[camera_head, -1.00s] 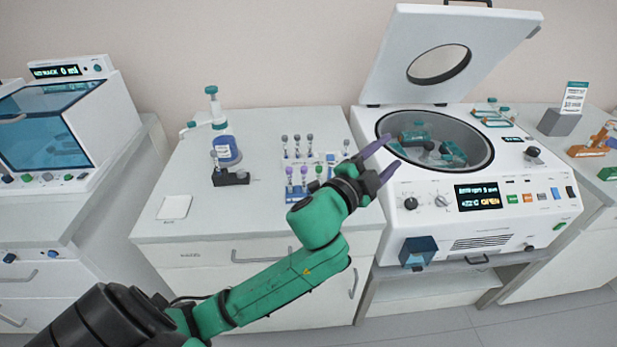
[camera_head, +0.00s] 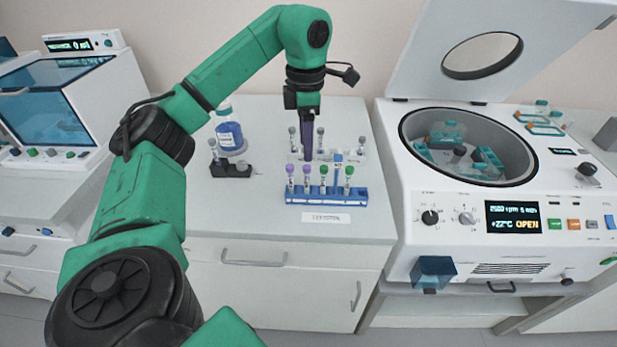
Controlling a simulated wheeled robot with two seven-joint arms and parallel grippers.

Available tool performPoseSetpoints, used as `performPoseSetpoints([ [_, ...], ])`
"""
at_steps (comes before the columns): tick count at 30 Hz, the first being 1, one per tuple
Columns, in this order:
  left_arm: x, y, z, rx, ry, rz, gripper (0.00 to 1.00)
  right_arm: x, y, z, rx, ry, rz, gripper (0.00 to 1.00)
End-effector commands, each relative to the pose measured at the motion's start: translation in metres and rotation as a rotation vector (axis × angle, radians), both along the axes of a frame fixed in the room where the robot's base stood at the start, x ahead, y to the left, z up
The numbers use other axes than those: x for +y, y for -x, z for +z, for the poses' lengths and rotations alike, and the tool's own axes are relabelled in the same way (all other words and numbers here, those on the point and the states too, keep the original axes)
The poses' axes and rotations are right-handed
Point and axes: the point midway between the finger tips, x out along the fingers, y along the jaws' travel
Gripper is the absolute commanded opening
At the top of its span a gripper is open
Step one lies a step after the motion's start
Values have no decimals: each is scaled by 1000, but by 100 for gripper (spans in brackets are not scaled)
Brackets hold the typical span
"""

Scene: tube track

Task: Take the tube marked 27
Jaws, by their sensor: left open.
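The tube numbers are too small to read, so I cannot tell which is 27. My right gripper is not in view.
A black holder (camera_head: 231,170) with a grey-capped tube and a blue bottle (camera_head: 230,136) stand left of the racks. A centrifuge (camera_head: 440,215) with its lid (camera_head: 465,70) raised stands at the right. The counter's front is clear, with a white label (camera_head: 326,218).

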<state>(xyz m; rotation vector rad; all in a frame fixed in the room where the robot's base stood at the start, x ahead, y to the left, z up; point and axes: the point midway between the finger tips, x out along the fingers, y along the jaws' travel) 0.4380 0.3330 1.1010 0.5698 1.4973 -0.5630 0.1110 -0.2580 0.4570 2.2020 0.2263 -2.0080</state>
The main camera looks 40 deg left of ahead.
Motion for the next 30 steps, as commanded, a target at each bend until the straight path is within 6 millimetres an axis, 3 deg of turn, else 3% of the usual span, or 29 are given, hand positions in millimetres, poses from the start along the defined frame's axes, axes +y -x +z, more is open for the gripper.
performPoseSetpoints([
  [1,0,1,-21,5,1,0,60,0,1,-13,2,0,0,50],
  [2,0,1,-27,5,1,0,60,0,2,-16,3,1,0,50],
  [3,1,0,-27,4,0,0,60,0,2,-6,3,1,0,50],
  [8,2,-1,-45,2,-1,0,60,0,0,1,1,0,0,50],
  [15,5,-5,-86,0,1,-1,60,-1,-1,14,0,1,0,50],
  [22,5,-6,-91,-3,3,-2,60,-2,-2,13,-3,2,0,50],
  [27,5,-6,-91,-3,3,-2,0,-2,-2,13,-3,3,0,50],
  [30,5,-6,-91,-3,3,-2,0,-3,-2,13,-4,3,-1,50],
])
